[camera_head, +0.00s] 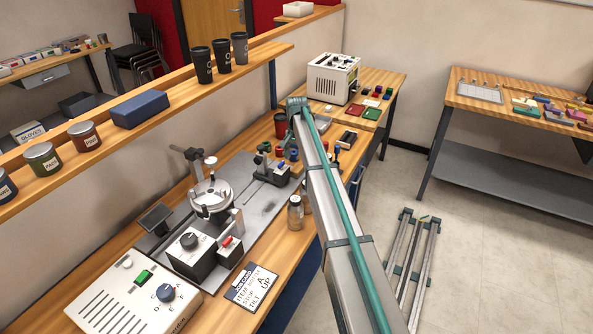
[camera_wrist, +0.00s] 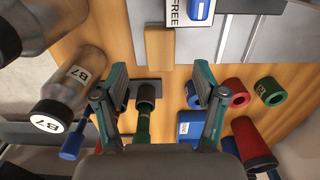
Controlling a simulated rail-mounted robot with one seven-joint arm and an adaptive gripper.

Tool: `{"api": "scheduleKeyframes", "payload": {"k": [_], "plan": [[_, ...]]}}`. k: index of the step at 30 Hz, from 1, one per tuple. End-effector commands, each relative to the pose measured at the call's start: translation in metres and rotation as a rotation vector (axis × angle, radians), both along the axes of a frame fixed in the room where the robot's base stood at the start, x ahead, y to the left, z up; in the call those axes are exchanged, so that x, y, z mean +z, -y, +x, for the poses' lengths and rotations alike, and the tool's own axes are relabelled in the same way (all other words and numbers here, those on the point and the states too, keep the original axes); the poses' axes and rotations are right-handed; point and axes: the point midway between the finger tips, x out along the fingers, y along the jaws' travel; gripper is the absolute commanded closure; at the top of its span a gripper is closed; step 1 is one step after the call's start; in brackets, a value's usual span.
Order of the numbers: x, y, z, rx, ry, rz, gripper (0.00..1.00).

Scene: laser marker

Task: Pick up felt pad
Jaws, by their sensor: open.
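My gripper (camera_wrist: 157,88) is open in the wrist view, its two fingers wide apart with nothing clamped between them. Between the fingers, a flat dark grey square (camera_wrist: 125,88) lies on the wooden bench; it may be the felt pad, but I cannot tell for sure. A dark green tool with a round end (camera_wrist: 146,91) partly covers it from this view. A plain tan block (camera_wrist: 158,47) lies just beyond. In the head view my arm hides the gripper's fingers, and I cannot pick out the pad.
Red and green rings (camera_wrist: 271,91), a blue labelled box (camera_wrist: 191,125) and a red cup (camera_wrist: 251,142) are on the right. The grey machine plate (camera_head: 262,205) takes up much of the bench.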

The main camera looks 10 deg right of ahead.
Motion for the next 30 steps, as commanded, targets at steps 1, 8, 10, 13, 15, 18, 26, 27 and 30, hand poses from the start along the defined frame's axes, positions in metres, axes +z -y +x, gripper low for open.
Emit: {"api": "scheduleKeyframes", "payload": {"k": [1,8,10,13,15,18,26,27,30], "plan": [[-0.004,0.0,0.0,0.0,-0.001,0.0,0.29],[-0.016,0.0,0.0,0.0,-0.001,-0.001,0.29],[-0.024,0.0,0.0,0.0,-0.001,0.0,0.29],[-0.036,0.001,0.001,0.0,-0.001,0.0,0.29],[-0.047,0.001,0.001,0.0,-0.001,0.0,0.29],[-0.056,0.001,0.001,0.0,0.0,0.0,0.29],[-0.059,0.001,0.001,0.0,0.001,-0.001,0.32],[-0.059,0.001,0.001,0.0,0.001,-0.001,0.39],[-0.059,0.001,0.001,0.0,0.001,-0.001,0.56]]}}
